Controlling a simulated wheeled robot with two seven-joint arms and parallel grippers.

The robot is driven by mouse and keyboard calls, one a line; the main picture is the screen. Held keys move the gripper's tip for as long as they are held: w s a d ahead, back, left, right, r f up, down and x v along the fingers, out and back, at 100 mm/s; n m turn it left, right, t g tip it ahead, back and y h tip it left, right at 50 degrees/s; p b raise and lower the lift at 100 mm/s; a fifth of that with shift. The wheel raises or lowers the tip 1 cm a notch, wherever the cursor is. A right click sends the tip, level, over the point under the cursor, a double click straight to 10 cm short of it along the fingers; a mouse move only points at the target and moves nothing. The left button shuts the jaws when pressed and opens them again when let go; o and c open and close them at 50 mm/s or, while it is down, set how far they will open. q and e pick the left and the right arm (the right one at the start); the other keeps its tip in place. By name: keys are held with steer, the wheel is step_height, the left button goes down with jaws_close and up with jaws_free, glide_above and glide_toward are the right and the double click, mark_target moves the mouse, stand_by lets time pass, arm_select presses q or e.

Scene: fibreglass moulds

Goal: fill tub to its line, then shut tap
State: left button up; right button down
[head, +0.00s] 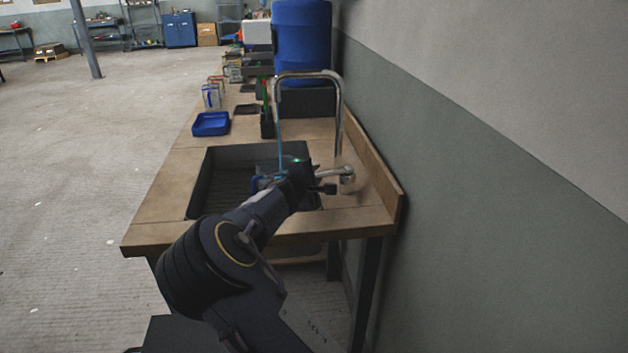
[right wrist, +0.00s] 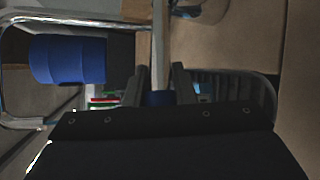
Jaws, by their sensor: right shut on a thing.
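The chrome tap (head: 340,115) arches over the dark sink (head: 198,185) in the head view. A thin blue stream of water (head: 279,130) falls from its spout. The tub (head: 261,183) stands under the stream in the sink, a bluish piece mostly hidden behind my right arm; its line and water level cannot be made out. My right gripper (head: 318,183) is at the tap's lever (head: 332,174), right of the tub. In the right wrist view the pale bar of the lever (right wrist: 160,45) runs between the fingers, which are shut on it. My left gripper is not in view.
A blue tray (head: 211,124), a dark holder (head: 267,126) and small containers (head: 211,96) stand on the wooden bench (head: 160,236) beyond the sink. A big blue drum (head: 302,45) stands at the back. The wall (head: 480,200) closes the right side; the floor at left is clear.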

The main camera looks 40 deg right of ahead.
steer(key=c, duration=1.2)
jaws_free()
steer(key=v, duration=0.7)
steer(key=shift+s+a+r+b, duration=0.15)
steer(key=shift+s+a+b, duration=0.1)
steer(key=shift+a+b, duration=0.05)
steer(key=shift+c, duration=0.5)
